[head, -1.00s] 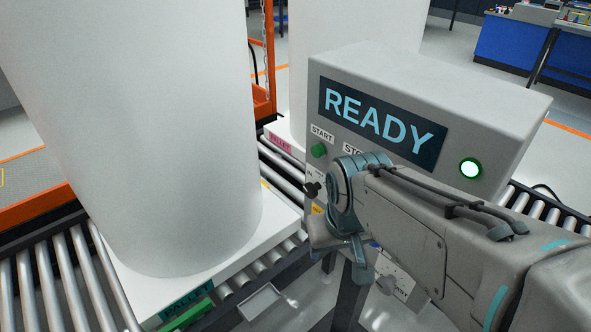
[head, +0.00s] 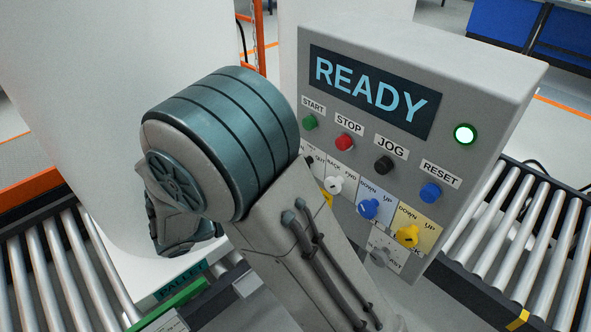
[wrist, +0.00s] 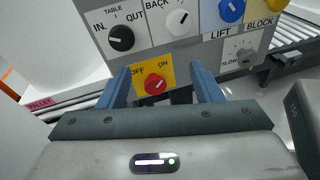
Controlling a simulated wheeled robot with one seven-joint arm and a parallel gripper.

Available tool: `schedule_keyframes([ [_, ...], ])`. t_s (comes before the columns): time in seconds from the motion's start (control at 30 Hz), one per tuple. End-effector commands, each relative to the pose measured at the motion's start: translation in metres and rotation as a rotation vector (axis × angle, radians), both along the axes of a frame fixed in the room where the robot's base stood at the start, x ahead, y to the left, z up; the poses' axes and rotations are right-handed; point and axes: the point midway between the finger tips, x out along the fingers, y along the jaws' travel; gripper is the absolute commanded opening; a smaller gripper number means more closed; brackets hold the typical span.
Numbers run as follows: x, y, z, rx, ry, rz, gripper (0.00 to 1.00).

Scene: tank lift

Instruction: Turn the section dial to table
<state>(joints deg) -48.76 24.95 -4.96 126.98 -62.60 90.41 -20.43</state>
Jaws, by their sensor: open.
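The section dial (wrist: 121,38) is a black round knob at the upper left of the wrist view, marked IN, TABLE and OUT. A pale line crosses its face nearly level; I cannot tell which end points. In the head view my arm covers most of it. My gripper (wrist: 161,74) is open and empty, its two blue fingers reaching toward the panel below the dial. A red OFF/ON knob (wrist: 155,84) shows between the fingers; I cannot tell the gap to it.
The control panel (head: 470,85) reads READY, with a lit green lamp (head: 465,134). Near the dial are a white BACK/FWD knob (wrist: 178,22), a blue lift knob (wrist: 231,10) and a grey knob (wrist: 244,56). A large white tank stands left; roller conveyors (head: 540,235) run both sides.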

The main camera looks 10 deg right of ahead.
Motion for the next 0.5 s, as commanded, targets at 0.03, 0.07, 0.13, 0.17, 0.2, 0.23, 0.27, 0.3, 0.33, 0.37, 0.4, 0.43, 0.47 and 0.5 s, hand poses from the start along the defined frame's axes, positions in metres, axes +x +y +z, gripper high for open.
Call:
schedule_keyframes([
  [0.03,0.005,0.015,-0.003,-0.063,0.010,0.059,0.59],
  [0.07,0.007,0.022,-0.004,-0.094,0.012,0.088,0.59],
  [0.13,0.011,0.035,-0.004,-0.151,0.018,0.139,0.59],
  [0.17,0.013,0.039,-0.005,-0.170,0.017,0.156,0.59],
  [0.2,0.014,0.043,-0.005,-0.187,0.018,0.171,0.59],
  [0.23,0.015,0.045,-0.005,-0.197,0.017,0.180,0.59],
  [0.27,0.015,0.046,-0.005,-0.202,0.017,0.186,0.59],
  [0.3,0.017,0.046,-0.004,-0.208,0.017,0.190,0.59],
  [0.33,0.018,0.045,-0.004,-0.209,0.017,0.191,0.59],
  [0.37,0.019,0.042,-0.004,-0.210,0.017,0.190,0.59],
  [0.4,0.021,0.038,-0.004,-0.211,0.017,0.189,0.59],
  [0.43,0.024,0.034,-0.003,-0.211,0.016,0.187,0.59],
  [0.47,0.026,0.029,-0.003,-0.210,0.017,0.186,0.59],
  [0.5,0.029,0.023,-0.003,-0.209,0.018,0.186,0.59],
])
